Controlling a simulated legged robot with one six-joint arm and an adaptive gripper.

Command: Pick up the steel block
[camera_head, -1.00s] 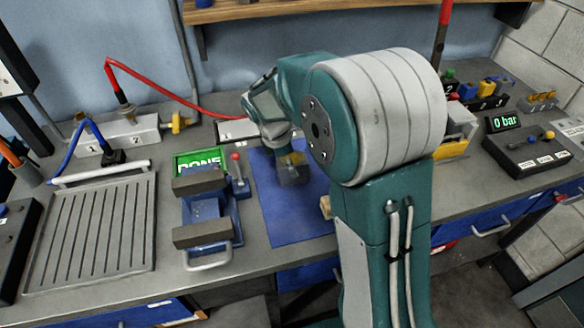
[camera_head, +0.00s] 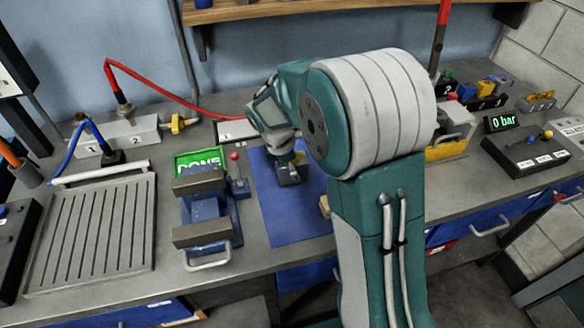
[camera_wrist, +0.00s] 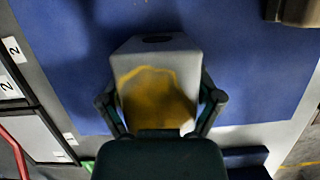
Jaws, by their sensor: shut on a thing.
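The steel block (camera_wrist: 158,50) is a grey block with a yellow patch on the side facing the wrist camera. My gripper (camera_wrist: 160,104) is shut on it, with one finger on each side. In the head view my gripper (camera_head: 288,170) is over the blue mat (camera_head: 290,218), and the block (camera_head: 289,177) shows dark grey at its tip. The mat also shows around the block in the wrist view (camera_wrist: 240,60). I cannot tell from these frames whether the block is touching the mat.
A blue vise (camera_head: 205,212) with a red-knobbed lever (camera_head: 238,172) stands left of the mat, by a green "DONE" display (camera_head: 198,159). A small tan block (camera_head: 325,206) lies at the mat's right edge. A slotted tray (camera_head: 92,235) is at left.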

